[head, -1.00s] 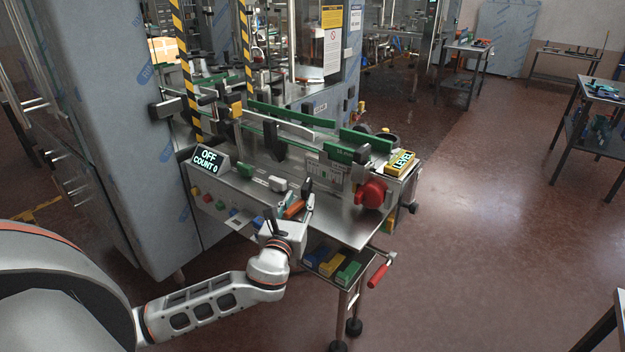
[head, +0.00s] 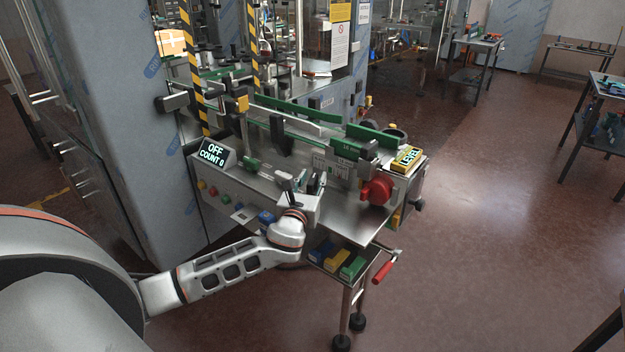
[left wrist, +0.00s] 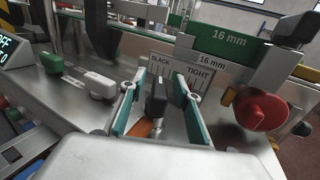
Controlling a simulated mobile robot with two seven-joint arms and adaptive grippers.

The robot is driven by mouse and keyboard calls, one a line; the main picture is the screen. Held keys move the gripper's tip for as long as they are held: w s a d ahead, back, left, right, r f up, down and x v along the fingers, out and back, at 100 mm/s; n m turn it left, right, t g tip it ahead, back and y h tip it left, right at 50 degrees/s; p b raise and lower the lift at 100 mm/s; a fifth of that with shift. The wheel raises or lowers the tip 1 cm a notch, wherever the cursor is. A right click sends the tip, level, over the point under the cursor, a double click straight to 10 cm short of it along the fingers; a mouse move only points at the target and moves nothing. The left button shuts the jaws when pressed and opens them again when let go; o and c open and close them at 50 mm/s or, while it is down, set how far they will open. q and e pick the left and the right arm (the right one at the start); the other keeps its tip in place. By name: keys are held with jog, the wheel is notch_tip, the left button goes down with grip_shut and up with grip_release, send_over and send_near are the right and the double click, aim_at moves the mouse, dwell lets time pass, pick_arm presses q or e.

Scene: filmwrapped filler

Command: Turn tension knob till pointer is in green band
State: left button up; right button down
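The gauge plate (left wrist: 188,72) marked SLACK and TIGHT stands beyond my fingers in the left wrist view. It also shows in the head view (head: 331,166). I cannot make out its pointer or a green band. My left gripper (left wrist: 160,88) is open, with its two teal-padded fingers spread apart below the plate. A dark upright piece (left wrist: 157,95), perhaps the tension knob, shows between the fingers, with an orange part (left wrist: 141,128) lower down. I see gaps beside the dark piece. In the head view the left gripper (head: 306,184) hovers at the bench front. My right gripper is not in view.
A red knob (left wrist: 262,110) sits right of the gauge. A white switch (left wrist: 100,84) and a green switch (left wrist: 62,64) stand to the left. The display (head: 214,153) reads OFF, COUNT 0. A red-handled crank (head: 383,271) sticks out below. Open floor lies right.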

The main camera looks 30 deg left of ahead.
pick_arm(q)
jog(key=shift+c, duration=0.4)
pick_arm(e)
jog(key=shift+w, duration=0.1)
pick_arm(q)
jog(key=c, duration=0.6)
grip_shut()
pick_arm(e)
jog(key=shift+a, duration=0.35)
pick_arm(q)
jog(key=shift+d+n+y, duration=0.1)
jog(key=shift+n+y, duration=0.3)
jog(key=shift+y, duration=0.1)
